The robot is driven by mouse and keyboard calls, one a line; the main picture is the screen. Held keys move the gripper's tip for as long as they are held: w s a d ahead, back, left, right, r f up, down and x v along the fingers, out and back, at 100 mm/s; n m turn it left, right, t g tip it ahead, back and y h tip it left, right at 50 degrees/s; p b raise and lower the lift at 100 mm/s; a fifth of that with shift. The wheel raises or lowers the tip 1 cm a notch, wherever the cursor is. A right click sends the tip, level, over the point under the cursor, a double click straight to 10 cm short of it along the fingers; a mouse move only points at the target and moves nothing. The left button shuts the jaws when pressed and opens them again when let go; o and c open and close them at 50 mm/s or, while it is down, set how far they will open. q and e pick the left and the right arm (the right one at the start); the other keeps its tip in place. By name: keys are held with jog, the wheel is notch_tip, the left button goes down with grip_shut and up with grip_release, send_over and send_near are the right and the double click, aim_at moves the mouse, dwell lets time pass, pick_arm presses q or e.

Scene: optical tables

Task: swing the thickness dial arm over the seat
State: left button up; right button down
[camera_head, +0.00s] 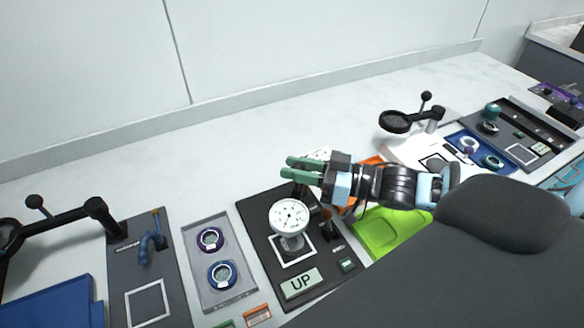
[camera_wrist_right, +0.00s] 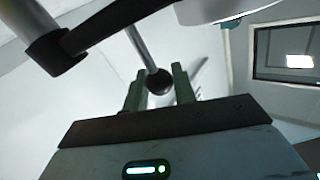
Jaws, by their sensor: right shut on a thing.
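The thickness dial (camera_head: 290,214) is a round white gauge. In the head view it appears over the white-outlined square seat (camera_head: 292,263) on a black board (camera_head: 262,240), and the seat is partly hidden. My right gripper (camera_head: 304,168) is behind the dial with its two green fingers reaching left. In the right wrist view, a dark ball knob on a metal rod (camera_wrist_right: 159,82) sits between the fingers, and the gripper (camera_wrist_right: 160,95) is shut on it. The dark dial arm (camera_wrist_right: 105,28) runs from its post to the white dial underside (camera_wrist_right: 222,8). My left gripper is out of view.
An "UP" plate (camera_head: 301,283) lies on the board's front. A grey tray with two rings (camera_head: 217,293) is to the left, a green tray (camera_head: 390,236) to the right. Magnifiers on arms stand at far left (camera_head: 62,222) and right (camera_head: 395,122). The bench behind is clear.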

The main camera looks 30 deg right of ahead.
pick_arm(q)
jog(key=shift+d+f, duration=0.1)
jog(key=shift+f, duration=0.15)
pick_arm(e)
jog(key=shift+s+d+f+n+y, duration=0.1)
jog(key=shift+s+n+y, duration=0.05)
jog(key=shift+n+y, duration=0.15)
jog(key=c, duration=1.2)
grip_release()
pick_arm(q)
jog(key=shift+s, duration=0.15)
pick_arm(e)
jog(key=shift+o, duration=0.2)
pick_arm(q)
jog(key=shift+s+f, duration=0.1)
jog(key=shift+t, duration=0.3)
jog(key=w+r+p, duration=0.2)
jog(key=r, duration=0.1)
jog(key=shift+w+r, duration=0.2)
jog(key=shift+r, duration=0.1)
pick_arm(e)
jog(key=v, duration=0.7)
jog(key=shift+s+d, duration=0.25)
jog(key=shift+d, duration=0.05)
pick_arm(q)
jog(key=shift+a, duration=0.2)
